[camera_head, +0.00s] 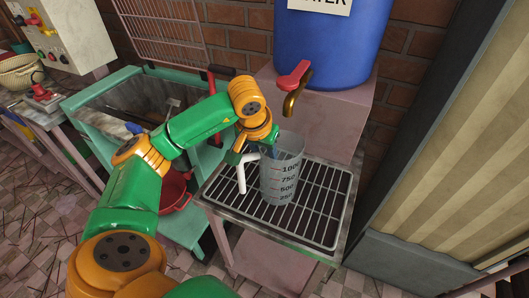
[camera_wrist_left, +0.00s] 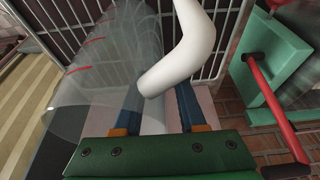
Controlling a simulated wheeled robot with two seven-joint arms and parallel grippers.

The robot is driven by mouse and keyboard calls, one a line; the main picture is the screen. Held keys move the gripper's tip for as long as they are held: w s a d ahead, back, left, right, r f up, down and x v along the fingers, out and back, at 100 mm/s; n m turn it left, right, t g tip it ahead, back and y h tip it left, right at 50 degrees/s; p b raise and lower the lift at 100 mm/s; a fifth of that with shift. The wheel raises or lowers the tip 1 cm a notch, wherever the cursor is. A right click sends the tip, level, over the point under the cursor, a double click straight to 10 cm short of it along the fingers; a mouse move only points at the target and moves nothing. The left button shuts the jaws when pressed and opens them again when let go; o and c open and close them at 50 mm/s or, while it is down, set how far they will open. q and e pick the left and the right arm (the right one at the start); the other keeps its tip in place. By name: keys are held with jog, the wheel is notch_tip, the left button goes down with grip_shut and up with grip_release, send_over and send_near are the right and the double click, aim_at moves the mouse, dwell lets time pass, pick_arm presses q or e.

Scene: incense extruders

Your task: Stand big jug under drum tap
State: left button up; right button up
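The big jug (camera_head: 283,185) is clear with black volume marks and a white handle (camera_head: 241,175). It stands upright on the grate in the head view, below the drum tap (camera_head: 292,90) in the picture; exact alignment in depth is unclear. My left gripper (camera_head: 271,152) is at the jug's rim, beside the handle. In the left wrist view my blue fingers (camera_wrist_left: 158,108) are apart, with a gap between them. The white handle (camera_wrist_left: 185,55) crosses over their tips, and the clear jug (camera_wrist_left: 100,75) is to the left. No firm grip shows. My right gripper is out of view.
The blue drum (camera_head: 335,40) stands on a pink block (camera_head: 325,115) behind the metal grate (camera_head: 320,205). A green bench (camera_head: 100,125) and a red bowl (camera_head: 173,190) are left. A corrugated panel (camera_head: 450,130) bounds the right. The grate is clear right of the jug.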

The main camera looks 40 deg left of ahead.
pick_arm(q)
jog(key=p+v, duration=0.2)
jog(key=v, duration=1)
jog(key=shift+w, duration=0.15)
jog(key=shift+r+p, duration=0.2)
jog(key=shift+p, duration=0.1)
